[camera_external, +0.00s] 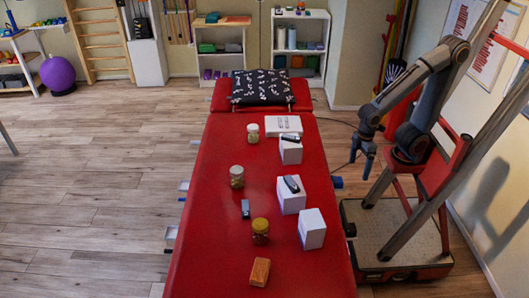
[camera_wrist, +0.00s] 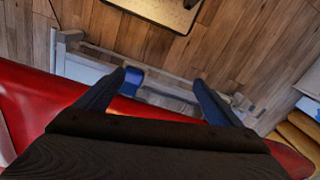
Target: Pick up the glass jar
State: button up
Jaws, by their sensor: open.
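Three jars stand upright on the red treatment table (camera_external: 205,215): a far jar (camera_external: 253,132) with a pale lid, a middle jar (camera_external: 237,176) with a pale lid, and a near jar (camera_external: 260,231) with a yellowish lid and darker contents. Which one the task means, I cannot tell. My gripper (camera_external: 364,163) hangs to the right of the table, pointing down, apart from all the jars. In the wrist view my gripper (camera_wrist: 165,79) shows two blue fingers spread apart with nothing held. No jar shows in the wrist view.
White boxes (camera_external: 312,229) stand on the table's right side, two others bearing dark objects. A brick-like block (camera_external: 260,272) and a small grey object (camera_external: 245,209) lie nearby. A patterned black cushion (camera_external: 262,87) lies at the far end. The table's left strip is clear.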

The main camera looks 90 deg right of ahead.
jog(key=shift+c, duration=0.4)
jog(key=c, duration=0.5)
